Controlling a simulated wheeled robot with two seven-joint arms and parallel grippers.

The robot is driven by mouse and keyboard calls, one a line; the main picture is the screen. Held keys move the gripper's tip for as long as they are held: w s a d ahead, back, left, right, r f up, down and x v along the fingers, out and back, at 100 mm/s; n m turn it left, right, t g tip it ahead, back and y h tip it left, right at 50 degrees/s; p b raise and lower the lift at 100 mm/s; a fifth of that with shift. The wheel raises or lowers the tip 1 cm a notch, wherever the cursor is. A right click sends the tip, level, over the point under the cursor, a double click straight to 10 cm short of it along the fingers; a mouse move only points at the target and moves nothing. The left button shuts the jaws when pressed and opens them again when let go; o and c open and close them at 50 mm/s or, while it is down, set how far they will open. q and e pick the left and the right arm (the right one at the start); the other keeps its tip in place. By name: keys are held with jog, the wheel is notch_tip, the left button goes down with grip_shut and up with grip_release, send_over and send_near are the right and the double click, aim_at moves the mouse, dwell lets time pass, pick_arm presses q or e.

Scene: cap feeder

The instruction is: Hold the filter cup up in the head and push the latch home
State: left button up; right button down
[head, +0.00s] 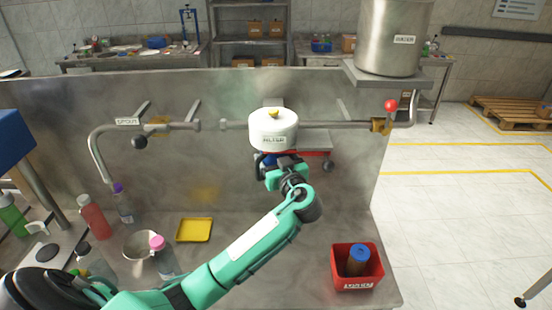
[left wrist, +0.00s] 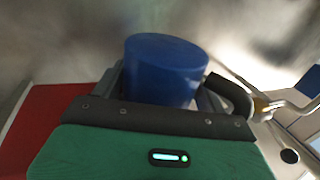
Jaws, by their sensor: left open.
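The white filter head (head: 273,133), labelled FILTER, sits in the pipe line at mid-panel, with a small yellow piece (head: 273,114) on top that looks like the latch. My left gripper (head: 272,164) is directly under the head, open. A blue cylinder, which looks like the filter cup (left wrist: 166,68), stands between its fingers in the left wrist view. Only a sliver of blue shows below the head in the head view. I cannot tell whether the cup is seated in the head. My right gripper is not in view.
A yellow tray (head: 194,230), a metal bowl (head: 140,245) and several bottles are at left. A red-knobbed valve (head: 390,106) is on the right pipe, below the water tank (head: 392,45).

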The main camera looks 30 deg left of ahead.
pick_arm(q)
jog(key=c, duration=0.7)
jog(key=shift+a+r+b, duration=0.15)
jog(key=shift+b, duration=0.25)
jog(key=shift+w+a, duration=0.15)
dwell(0.6)
jog(key=o, duration=1.1)
jog(key=shift+s+d+f+b, duration=0.25)
jog(key=shift+d+b, duration=0.1)
jog(key=shift+b, duration=0.1)
jog(key=shift+b+v, duration=2.7)
jog(key=shift+v, duration=3.85)
